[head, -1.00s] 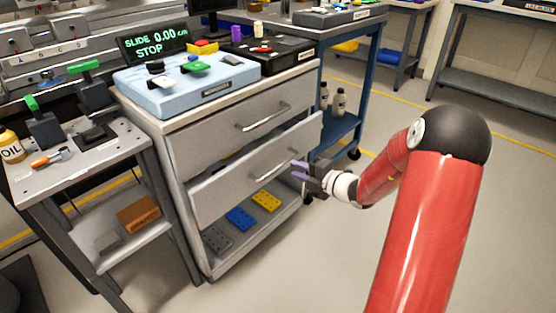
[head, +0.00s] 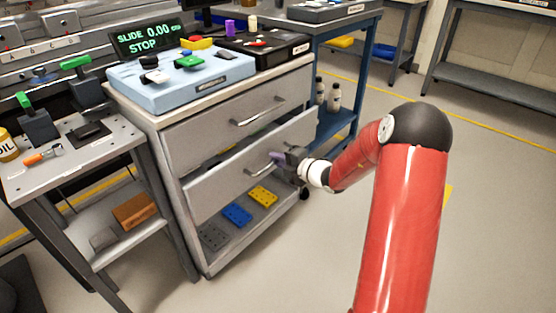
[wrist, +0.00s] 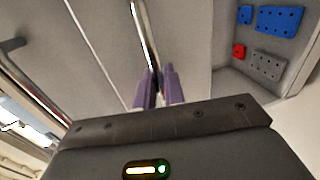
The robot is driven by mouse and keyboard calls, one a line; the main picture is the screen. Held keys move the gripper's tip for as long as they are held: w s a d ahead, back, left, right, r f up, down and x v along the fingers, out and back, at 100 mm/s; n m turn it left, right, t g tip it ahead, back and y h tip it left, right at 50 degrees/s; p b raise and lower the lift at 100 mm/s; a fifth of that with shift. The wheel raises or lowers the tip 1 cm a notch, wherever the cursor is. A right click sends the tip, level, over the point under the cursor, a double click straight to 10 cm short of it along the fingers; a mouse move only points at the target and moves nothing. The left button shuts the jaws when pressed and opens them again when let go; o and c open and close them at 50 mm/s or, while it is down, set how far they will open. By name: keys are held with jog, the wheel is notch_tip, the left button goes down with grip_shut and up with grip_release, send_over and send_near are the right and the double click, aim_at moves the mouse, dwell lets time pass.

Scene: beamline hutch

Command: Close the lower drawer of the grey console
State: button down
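The grey console has a lower drawer (head: 222,186) that stands pulled out, its front forward of the closed upper drawer (head: 205,137). A dark gap shows above its top edge. Its bar handle (head: 258,171) is partly hidden by my gripper (head: 277,158), which is at the handle's right end. In the wrist view, the purple fingers of my gripper (wrist: 158,88) are close together with a narrow gap. The metal handle bar (wrist: 142,25) runs down to the fingertips. Whether the fingers grip the bar or only sit by it is unclear.
Under the drawer, an open shelf holds blue (head: 237,215), yellow (head: 262,196) and grey (head: 213,237) plates. A grey side table (head: 75,185) stands close on the left, and a blue bench (head: 338,118) with bottles at the back right. The floor before the console is clear.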

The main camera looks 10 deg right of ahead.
aim_at(268, 153)
jog(key=shift+r+p+x, duration=0.2)
jog(key=shift+x, duration=0.8)
jog(key=shift+r+p+x, duration=0.15)
jog(key=shift+r+x, duration=0.05)
jog(key=shift+x, duration=0.85)
jog(key=shift+w+r, duration=0.1)
jog(key=shift+r, duration=0.05)
jog(key=c, duration=1.6)
grip_release()
jog(key=shift+a, duration=0.1)
jog(key=shift+c, duration=0.2)
jog(key=v, duration=0.7)
jog(key=shift+s+d, duration=0.25)
jog(key=shift+s, duration=0.05)
